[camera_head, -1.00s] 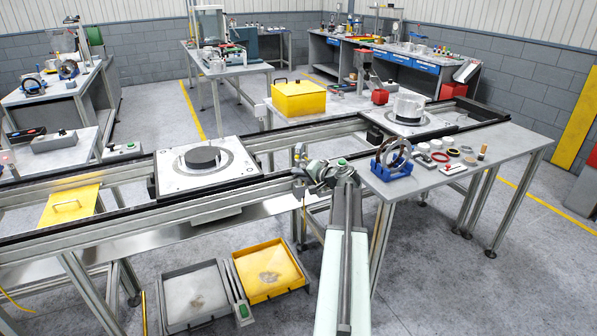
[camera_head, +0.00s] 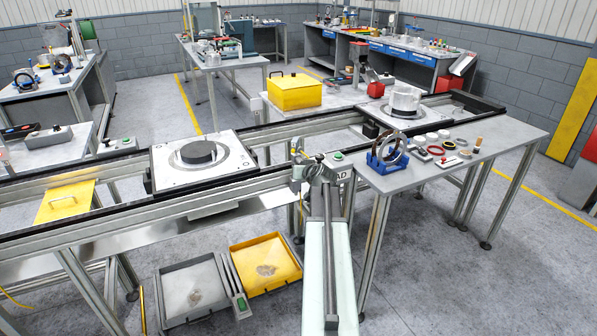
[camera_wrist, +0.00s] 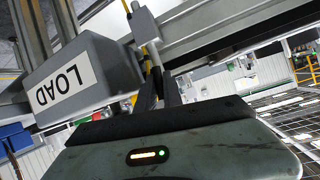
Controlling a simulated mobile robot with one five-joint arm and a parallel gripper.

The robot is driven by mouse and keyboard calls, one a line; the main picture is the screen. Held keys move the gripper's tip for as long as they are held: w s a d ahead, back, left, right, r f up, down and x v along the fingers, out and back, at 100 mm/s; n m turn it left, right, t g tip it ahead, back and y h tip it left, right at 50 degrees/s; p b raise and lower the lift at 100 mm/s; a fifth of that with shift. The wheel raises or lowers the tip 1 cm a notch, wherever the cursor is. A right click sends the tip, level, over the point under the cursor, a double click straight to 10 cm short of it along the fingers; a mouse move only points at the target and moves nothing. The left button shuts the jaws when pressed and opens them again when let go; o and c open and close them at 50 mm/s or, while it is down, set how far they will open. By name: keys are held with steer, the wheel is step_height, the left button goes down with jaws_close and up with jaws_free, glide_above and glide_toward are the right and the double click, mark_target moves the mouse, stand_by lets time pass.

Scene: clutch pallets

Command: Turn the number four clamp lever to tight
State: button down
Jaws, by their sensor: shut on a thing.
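In the wrist view, my gripper (camera_wrist: 158,92) is shut around a thin metal rod (camera_wrist: 153,54), which looks like a lever arm. A grey block (camera_wrist: 143,22) sits at the rod's upper end in the picture. No number four shows, so I cannot tell which lever this is or its tight mark. In the head view my gripper (camera_head: 303,172) is at the conveyor's front rail, mostly hidden by my own wrist. The lever cannot be made out there.
A grey box marked LOAD (camera_wrist: 75,80) is close beside my gripper in the wrist view. A pallet with a dark disc (camera_head: 203,165) stands left on the rails. A bench (camera_head: 445,178) with a blue ring stand (camera_head: 388,163) is at right. Two trays, grey (camera_head: 192,295) and yellow (camera_head: 265,268), lie below.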

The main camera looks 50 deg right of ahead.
steer(key=shift+s+d+f+n+h, duration=0.1)
steer(key=shift+n+h, duration=0.3)
steer(key=shift+n, duration=0.2)
stand_by(0.3)
steer(key=c, duration=1.5)
jaws_free()
steer(key=shift+d, duration=0.1)
steer(key=p+v, duration=0.2)
steer(key=v, duration=0.6)
steer(key=shift+p, duration=0.4)
